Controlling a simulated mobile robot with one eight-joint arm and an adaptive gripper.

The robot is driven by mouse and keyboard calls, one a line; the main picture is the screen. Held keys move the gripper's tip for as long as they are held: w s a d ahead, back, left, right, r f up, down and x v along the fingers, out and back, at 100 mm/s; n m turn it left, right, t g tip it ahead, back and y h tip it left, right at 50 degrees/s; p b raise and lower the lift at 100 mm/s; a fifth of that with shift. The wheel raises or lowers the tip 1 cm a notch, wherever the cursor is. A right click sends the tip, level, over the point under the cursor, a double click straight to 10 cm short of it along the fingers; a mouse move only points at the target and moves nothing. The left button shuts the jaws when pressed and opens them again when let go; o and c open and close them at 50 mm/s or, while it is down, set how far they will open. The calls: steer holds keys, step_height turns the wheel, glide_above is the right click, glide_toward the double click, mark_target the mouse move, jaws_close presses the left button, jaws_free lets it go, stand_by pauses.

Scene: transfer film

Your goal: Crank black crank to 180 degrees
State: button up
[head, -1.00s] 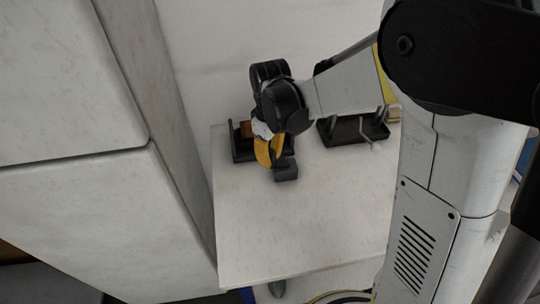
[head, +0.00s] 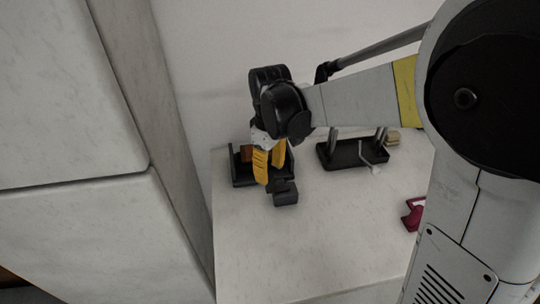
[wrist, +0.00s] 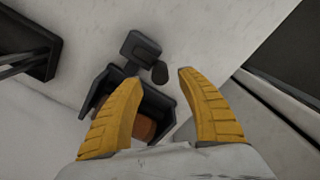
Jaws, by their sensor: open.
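The black crank device (head: 243,180) sits at the table's back left corner. It has a dark bracket, a brown drum and a dark block (head: 285,193) at its front. In the wrist view the device's bracket (wrist: 97,92) lies partly behind my left finger, with the brown drum (wrist: 146,127) between the fingers. The block (wrist: 140,48) and a small dark knob (wrist: 160,72) show beyond the fingertips. My gripper (head: 270,172), with yellow fingers, is over the device. It is open and empty, and its fingertips (wrist: 158,79) point toward the knob. Whether they touch anything is unclear.
A second black stand (head: 350,157) with a grey bent handle (head: 372,155) is to the right. A light brown object (head: 393,138) is behind it. A dark red object (head: 413,214) is at the right. A pale cabinet (head: 70,190) is close on the left. The table's front (head: 290,265) is clear.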

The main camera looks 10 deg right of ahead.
step_height(320, 180, up, 7)
steer(key=shift+r, duration=0.15)
stand_by(0.4)
